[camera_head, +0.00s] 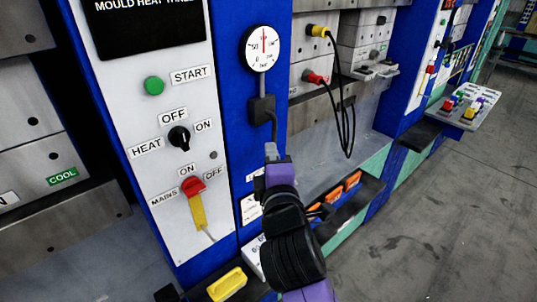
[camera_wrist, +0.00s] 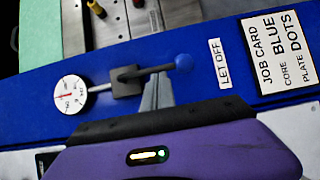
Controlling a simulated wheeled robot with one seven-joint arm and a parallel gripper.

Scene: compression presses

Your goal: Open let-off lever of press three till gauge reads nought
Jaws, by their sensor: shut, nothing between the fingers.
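The pressure gauge (camera_head: 262,48) is a white dial on the blue column beside the panel marked MOULD HEAT THREE; its red needle points straight up. It also shows in the wrist view (camera_wrist: 70,94). Below it is the dark block of the let-off lever (camera_head: 261,109). The lever's rod hangs down from the block; its blue knob (camera_wrist: 183,63) shows in the wrist view, beside the LET OFF label (camera_wrist: 220,62). My gripper (camera_head: 271,151) is shut and empty, its tips (camera_wrist: 157,78) at the rod between block and knob. Whether they touch it is unclear. In the head view my gripper hides the knob.
The panel left of the gauge has a green START button (camera_head: 154,86), a heat knob (camera_head: 179,138) and a red mains switch (camera_head: 194,187). Black cables (camera_head: 345,110) hang from yellow and red plugs to the right. A job card (camera_wrist: 283,52) is beside the label. Open floor lies at right.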

